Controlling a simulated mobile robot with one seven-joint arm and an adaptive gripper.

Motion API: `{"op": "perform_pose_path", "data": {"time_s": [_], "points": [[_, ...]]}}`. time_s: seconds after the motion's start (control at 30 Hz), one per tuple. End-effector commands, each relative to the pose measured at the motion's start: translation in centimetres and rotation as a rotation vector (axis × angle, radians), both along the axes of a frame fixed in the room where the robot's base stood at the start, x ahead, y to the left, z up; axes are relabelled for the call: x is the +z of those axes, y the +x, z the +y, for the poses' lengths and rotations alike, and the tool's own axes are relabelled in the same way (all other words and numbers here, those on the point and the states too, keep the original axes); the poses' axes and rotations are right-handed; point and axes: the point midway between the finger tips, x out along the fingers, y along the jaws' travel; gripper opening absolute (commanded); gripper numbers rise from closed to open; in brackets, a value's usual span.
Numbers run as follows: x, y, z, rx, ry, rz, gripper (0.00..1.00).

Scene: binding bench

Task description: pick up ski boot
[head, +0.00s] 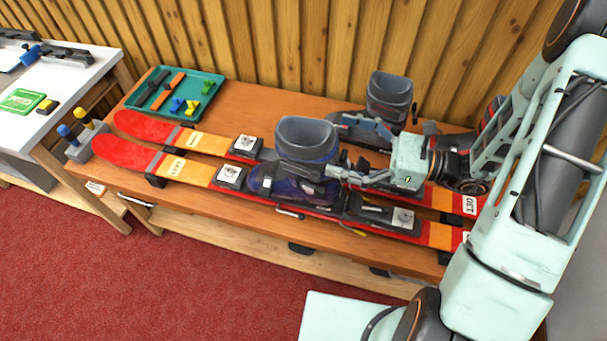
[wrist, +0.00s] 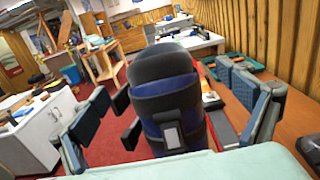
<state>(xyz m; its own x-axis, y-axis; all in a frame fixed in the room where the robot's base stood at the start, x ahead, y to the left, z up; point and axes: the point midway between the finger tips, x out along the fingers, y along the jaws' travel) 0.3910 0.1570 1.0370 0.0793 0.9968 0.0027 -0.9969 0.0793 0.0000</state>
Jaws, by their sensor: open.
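The near ski boot (head: 306,140), dark blue with a grey cuff, stands upright on the front ski (head: 180,167). It also fills the middle of the wrist view (wrist: 172,100), with a strap and pale buckle facing me. My gripper (head: 345,150) is open beside the boot's right side. In the wrist view my gripper's fingers (wrist: 175,112) spread to the left and right of the boot, with a visible gap on the left. I cannot tell whether they touch it. A second ski boot (head: 388,97) stands farther back on the bench, partly hidden by my arm.
Two red, orange and yellow skis lie along the wooden bench (head: 235,95), with black binding parts on them. A teal tray (head: 205,107) of small coloured parts sits at the back left. Wooden slats (head: 290,45) line the rear. A white table (head: 60,75) stands left.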

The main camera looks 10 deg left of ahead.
Motion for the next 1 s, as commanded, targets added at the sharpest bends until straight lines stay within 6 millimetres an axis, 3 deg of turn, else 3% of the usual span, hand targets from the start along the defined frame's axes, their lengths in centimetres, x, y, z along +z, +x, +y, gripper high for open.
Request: {"op": "perform_pose_path", "data": {"time_s": [0.1,0.37,0.63,0.97,1.0], "points": [[0.2,0.1,2.0,0.004,0.0,0.001,0.94],[0.3,0.2,4.2,0.003,-0.001,0.0,0.94],[0.7,0.3,8.0,0.004,-0.002,0.0,0.94],[0.5,0.5,8.8,0.001,-0.002,0.0,0.94],[0.5,0.5,8.8,0.001,-0.002,0.0,0.9]]}}
